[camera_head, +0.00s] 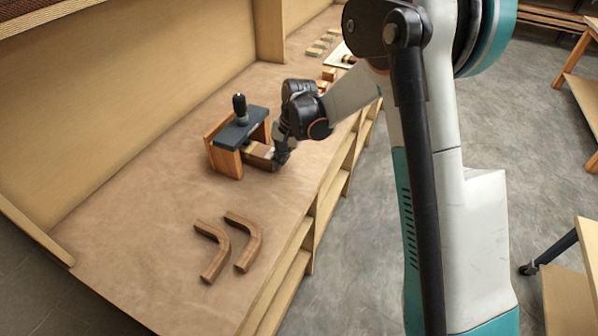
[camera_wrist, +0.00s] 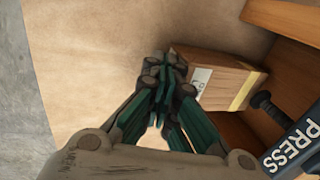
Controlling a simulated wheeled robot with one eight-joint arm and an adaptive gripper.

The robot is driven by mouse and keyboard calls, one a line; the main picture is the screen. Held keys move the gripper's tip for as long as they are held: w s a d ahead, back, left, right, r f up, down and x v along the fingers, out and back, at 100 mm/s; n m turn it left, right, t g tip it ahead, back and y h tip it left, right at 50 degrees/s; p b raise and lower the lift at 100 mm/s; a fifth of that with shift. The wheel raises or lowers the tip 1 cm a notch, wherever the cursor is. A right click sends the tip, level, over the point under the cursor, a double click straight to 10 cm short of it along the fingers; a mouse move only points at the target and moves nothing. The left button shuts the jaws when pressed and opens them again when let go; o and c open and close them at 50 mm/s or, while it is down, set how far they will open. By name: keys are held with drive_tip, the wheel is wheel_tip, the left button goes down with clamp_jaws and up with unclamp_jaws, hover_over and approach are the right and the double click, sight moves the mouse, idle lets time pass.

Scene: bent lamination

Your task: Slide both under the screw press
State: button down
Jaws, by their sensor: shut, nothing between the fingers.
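The screw press (camera_head: 240,130) stands on the bench, with wooden sides, a dark top beam and a black screw knob. Its dark beam marked PRESS (camera_wrist: 292,143) shows at the lower right of the wrist view. A brown wooden block (camera_head: 259,158) with a pale band sits at the press opening, partly hidden. In the wrist view the block (camera_wrist: 222,78) shows a small white label and a yellow strip; whether it is one piece or two stacked I cannot tell. My gripper (camera_head: 283,160) is shut and empty beside the block's outer end. Its fingertips (camera_wrist: 165,68) are close to the block; contact is unclear.
Two bent wooden pieces (camera_head: 213,250) (camera_head: 246,241) lie on the near part of the bench (camera_head: 130,240), apart from the press. Small wooden blocks (camera_head: 320,45) lie farther back. A wooden back wall (camera_head: 110,80) runs along the left. Bench around the bent pieces is clear.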

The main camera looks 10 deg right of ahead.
sight(269, 153)
drive_tip(key=shift+w+a, duration=0.7)
drive_tip(key=shift+a, duration=0.25)
drive_tip(key=shift+w+a, duration=0.65)
drive_tip(key=shift+a, duration=0.25)
drive_tip(key=shift+d, duration=0.1)
drive_tip(key=shift+s+d+b, duration=0.2)
drive_tip(key=shift+s+d, duration=0.4)
drive_tip(key=shift+d, duration=0.2)
drive_tip(key=shift+s+d+b, duration=0.15)
drive_tip(key=shift+s+d, duration=0.45)
drive_tip(key=shift+d, duration=0.15)
drive_tip(key=p+v, duration=0.4)
drive_tip(key=v, duration=0.4)
drive_tip(key=shift+s+d+p, duration=0.3)
drive_tip(key=shift+d, duration=0.15)
drive_tip(key=shift+r, duration=0.2)
